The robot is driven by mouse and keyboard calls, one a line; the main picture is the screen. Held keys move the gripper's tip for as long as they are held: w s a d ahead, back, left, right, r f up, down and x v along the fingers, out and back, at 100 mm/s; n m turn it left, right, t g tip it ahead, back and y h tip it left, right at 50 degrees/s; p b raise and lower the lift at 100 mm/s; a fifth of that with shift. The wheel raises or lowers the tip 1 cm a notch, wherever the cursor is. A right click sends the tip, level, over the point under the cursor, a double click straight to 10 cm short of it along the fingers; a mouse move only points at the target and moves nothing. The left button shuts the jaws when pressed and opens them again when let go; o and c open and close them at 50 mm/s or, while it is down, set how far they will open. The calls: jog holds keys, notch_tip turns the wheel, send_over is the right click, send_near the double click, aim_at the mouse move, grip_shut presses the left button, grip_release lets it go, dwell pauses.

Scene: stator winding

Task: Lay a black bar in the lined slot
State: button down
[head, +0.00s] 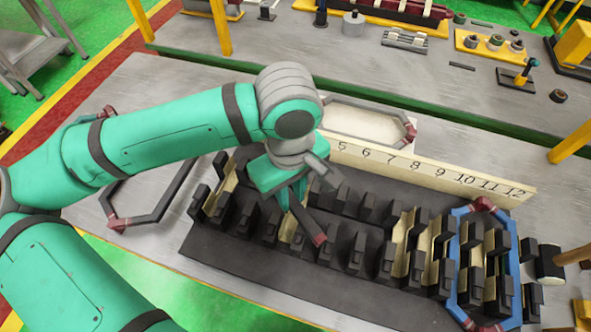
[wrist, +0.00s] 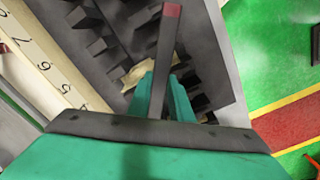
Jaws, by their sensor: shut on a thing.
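My gripper (head: 291,197) is shut on a black bar (head: 307,222) with a dark red end, over the middle-left of the black slotted block (head: 270,277). In the wrist view the bar (wrist: 166,52) sticks out from between the green fingers (wrist: 160,98), its red end away from me. A cream-lined slot (head: 298,238) shows just beside the bar's red end; a cream liner (wrist: 137,74) also shows left of the bar in the wrist view. The bar appears above the block's teeth; its exact height is unclear. My arm hides part of the block's left back.
A cream numbered board (head: 440,172) stands along the block's back edge. A blue coil (head: 513,262) sits over the right end. A black coil frame (head: 135,222) lies left, another (head: 375,103) behind. A mallet (head: 550,262) lies right of the block.

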jog(key=w+d+f+m, duration=0.1)
jog(key=w+f+m, duration=0.3)
jog(key=m, duration=0.6)
jog(key=shift+f+m, duration=0.3)
jog(key=shift+f, duration=0.3)
jog(key=shift+s+d+f, duration=0.1)
jog(key=shift+f, duration=3.6)
dwell(0.6)
jog(key=c, duration=1.5)
grip_release()
jog(key=shift+r, duration=0.85)
